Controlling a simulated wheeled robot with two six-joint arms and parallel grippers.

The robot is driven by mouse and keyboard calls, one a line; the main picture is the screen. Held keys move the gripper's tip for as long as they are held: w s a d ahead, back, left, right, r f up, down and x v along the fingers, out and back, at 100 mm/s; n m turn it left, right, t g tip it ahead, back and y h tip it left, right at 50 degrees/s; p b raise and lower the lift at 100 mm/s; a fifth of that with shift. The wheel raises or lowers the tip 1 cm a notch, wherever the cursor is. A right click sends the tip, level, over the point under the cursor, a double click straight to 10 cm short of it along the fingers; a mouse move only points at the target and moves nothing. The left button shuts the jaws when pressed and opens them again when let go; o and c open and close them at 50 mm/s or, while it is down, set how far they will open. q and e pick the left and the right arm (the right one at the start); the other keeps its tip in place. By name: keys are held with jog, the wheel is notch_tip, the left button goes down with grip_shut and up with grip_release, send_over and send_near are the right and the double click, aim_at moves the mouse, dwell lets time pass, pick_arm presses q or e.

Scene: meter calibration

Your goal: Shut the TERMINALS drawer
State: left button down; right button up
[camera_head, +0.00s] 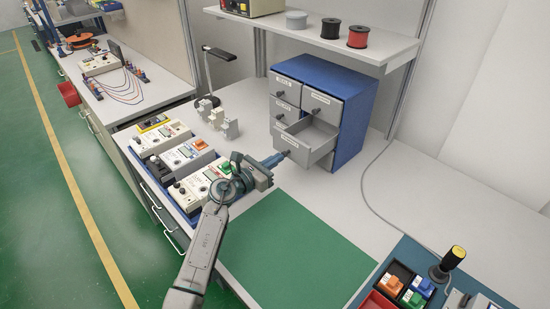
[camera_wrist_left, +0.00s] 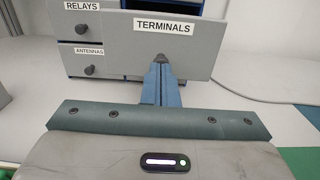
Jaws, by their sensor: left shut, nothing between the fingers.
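The TERMINALS drawer (camera_head: 308,139) stands pulled out of the lower right of the blue cabinet (camera_head: 353,132). Its grey front with the TERMINALS label (camera_wrist_left: 165,26) fills the upper middle of the left wrist view. My left gripper (camera_head: 283,156) is shut and empty, its fingertips close in front of the drawer's face. In the left wrist view the shut fingers (camera_wrist_left: 164,65) point at the drawer front just below the label, and they hide the knob area. I cannot tell whether they touch it. My right gripper is in neither view.
The RELAYS (camera_wrist_left: 85,18) and ANTENNAS (camera_wrist_left: 90,60) drawers beside it look shut. Several meters (camera_head: 183,154) stand left of my arm. A green mat (camera_head: 298,243) lies in front, clear. A shelf with spools (camera_head: 331,28) hangs above the cabinet.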

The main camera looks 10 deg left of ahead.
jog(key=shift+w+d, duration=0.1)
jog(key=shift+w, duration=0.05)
pick_arm(q)
jog(key=b, duration=0.5)
send_near(305, 140)
jog(key=w+d, duration=0.1)
jog(key=d, duration=0.1)
jog(key=w+d+r, duration=0.1)
jog(key=w, duration=0.1)
jog(key=w+d+r, duration=0.1)
jog(key=d, duration=0.1)
jog(key=shift+w+d+r, duration=0.1)
jog(key=shift+w+d, duration=0.05)
jog(key=shift+d, duration=0.15)
jog(key=shift+w+d+r, duration=0.15)
jog(key=shift+w, duration=0.1)
jog(key=shift+s+r, duration=0.1)
jog(key=shift+r, duration=0.2)
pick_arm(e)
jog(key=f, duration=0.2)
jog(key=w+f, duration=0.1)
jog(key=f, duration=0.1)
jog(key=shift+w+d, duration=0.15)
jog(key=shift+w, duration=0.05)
